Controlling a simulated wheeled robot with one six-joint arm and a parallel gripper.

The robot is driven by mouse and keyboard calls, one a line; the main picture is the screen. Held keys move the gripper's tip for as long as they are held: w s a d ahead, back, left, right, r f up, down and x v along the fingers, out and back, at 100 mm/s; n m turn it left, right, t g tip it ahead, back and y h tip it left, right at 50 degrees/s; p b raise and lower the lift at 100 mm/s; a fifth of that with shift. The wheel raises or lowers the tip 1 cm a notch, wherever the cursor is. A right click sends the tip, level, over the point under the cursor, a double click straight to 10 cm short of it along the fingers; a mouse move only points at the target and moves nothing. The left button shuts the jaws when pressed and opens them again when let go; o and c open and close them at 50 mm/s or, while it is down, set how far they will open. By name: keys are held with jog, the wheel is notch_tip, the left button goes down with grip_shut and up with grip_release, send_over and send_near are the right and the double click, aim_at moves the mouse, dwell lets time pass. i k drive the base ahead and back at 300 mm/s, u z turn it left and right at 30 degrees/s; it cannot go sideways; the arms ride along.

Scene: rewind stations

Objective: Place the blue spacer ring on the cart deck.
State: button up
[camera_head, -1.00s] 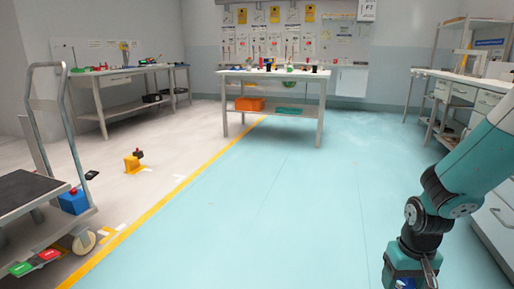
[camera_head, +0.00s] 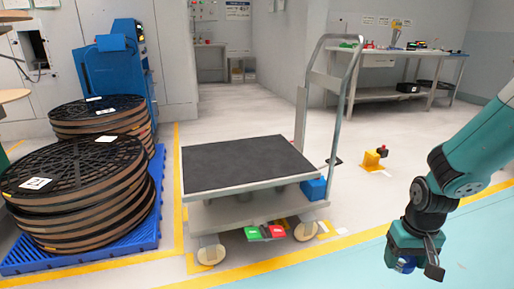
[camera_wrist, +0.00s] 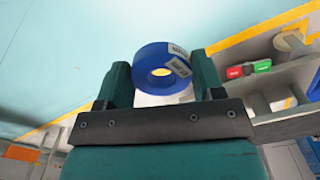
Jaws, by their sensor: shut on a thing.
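The blue spacer ring (camera_wrist: 158,59) is held between the two fingers of my gripper (camera_wrist: 163,80) in the wrist view. It has white labels on its side. In the head view my gripper (camera_head: 405,262) is at the lower right, and a bit of blue of the ring (camera_head: 404,265) shows at its lower end. The cart deck (camera_head: 240,163) is a flat dark top on a grey cart in the middle of the head view, and it is bare. My gripper is to the right of the cart and apart from it.
The cart's tall handle (camera_head: 352,75) rises at its right end. Green and red pedals (camera_head: 265,232) stick out low in front, also seen in the wrist view (camera_wrist: 249,69). Stacked black reels (camera_head: 80,185) stand on a blue pallet (camera_head: 150,222) at left. Floor is clear between cart and gripper.

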aim_at(224, 168)
jog(key=u, duration=0.6)
jog(key=i, duration=1.8)
jog(key=u, duration=0.65)
